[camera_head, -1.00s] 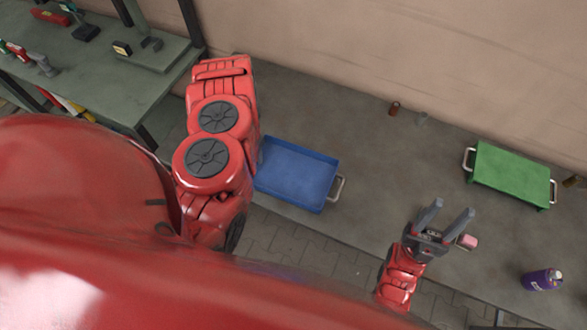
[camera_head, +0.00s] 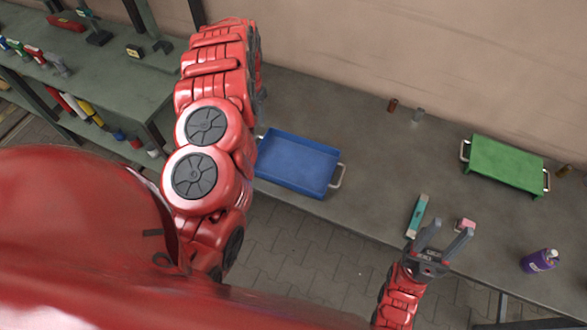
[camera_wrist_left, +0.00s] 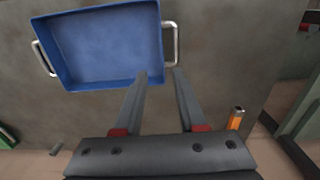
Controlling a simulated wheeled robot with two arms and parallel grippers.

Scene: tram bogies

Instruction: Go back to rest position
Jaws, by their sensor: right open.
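My right gripper (camera_head: 449,232) is open and empty, over the front edge of the grey bench, fingers pointing toward the wall. A teal bar-shaped object (camera_head: 418,216) lies just left of its fingertips. A small pink block (camera_head: 466,224) lies just beyond its right fingertip. My left gripper (camera_wrist_left: 159,74) shows in the left wrist view with its two fingers apart and nothing between them. In the head view my left arm hides it. The blue tray (camera_head: 298,162) lies beyond its fingertips in the left wrist view (camera_wrist_left: 108,45), and looks empty.
A green tray (camera_head: 506,164), seemingly upside down, lies at the right. A purple can (camera_head: 539,260) is near the front edge. A tool shelf (camera_head: 110,75) is at the left. The bench middle is clear.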

